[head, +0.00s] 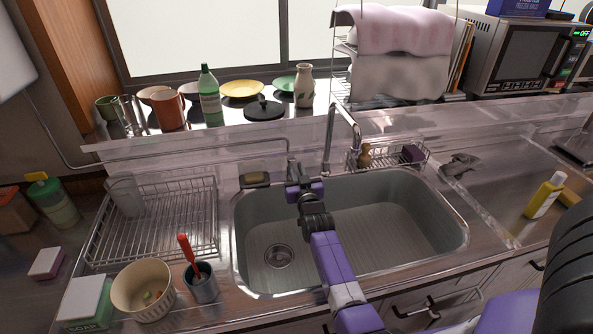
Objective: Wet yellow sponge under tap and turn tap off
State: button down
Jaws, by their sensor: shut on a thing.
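My gripper (293,187) is at the back rim of the sink (350,240), just left of the tap (328,135). It is shut at the foot of a short grey post (291,166), which looks like the tap handle; the fingers largely hide what they hold. The tap's spout curves out over the back of the sink, and I can make out no water stream. A small dish (254,180) left of my gripper holds another yellowish bar; I cannot tell whether that is sponge or soap.
A wire caddy (385,162) with a purple sponge (412,153) stands behind the sink. A dish rack (160,215) is on the left, with a bowl (143,290) and a cup with a red brush (201,285) in front.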

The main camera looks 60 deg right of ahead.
dwell(0.6)
jog(key=shift+r+p, duration=0.45)
jog(key=shift+p, duration=0.4)
jog(key=shift+d+r+y+p, duration=0.1)
jog(key=shift+y+p, duration=0.4)
jog(key=shift+p, duration=0.15)
jog(key=shift+g, duration=0.3)
jog(key=shift+f, duration=0.2)
jog(key=c, duration=1.4)
grip_release()
jog(key=shift+o, duration=0.2)
